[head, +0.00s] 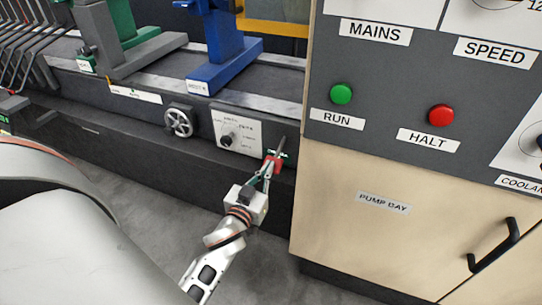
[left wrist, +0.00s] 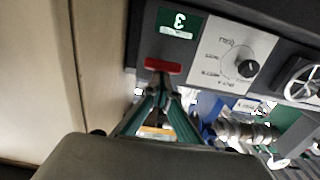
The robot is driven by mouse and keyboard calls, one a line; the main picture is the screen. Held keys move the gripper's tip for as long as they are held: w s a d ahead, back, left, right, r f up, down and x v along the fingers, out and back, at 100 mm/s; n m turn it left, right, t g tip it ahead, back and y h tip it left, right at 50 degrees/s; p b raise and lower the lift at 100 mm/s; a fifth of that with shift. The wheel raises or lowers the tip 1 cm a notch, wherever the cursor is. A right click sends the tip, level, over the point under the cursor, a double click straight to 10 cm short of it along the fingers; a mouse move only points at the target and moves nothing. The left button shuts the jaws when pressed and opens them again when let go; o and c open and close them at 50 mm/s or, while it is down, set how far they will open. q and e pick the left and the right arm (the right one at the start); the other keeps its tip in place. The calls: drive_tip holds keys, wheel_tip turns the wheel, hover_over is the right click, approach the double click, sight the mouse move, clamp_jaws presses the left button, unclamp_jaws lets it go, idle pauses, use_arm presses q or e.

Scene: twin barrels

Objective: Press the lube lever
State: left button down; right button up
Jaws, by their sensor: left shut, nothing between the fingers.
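The lever has a red handle (head: 274,162) low on the dark machine bed, just left of the beige cabinet. My right gripper is not in view.
A white dial plate (head: 237,132) with a black knob and a handwheel (head: 179,122) sit left of the lever. The beige cabinet (head: 385,215) stands close on the right, below green RUN (head: 341,94) and red HALT (head: 441,115) buttons. Grey floor is clear below.

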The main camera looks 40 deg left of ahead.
use_arm(q)
drive_tip(key=shift+s+f, duration=0.1)
drive_tip(key=shift+f, duration=0.45)
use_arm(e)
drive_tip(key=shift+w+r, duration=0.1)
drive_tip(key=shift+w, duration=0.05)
use_arm(q)
wheel_tip(320, 180, up, 11)
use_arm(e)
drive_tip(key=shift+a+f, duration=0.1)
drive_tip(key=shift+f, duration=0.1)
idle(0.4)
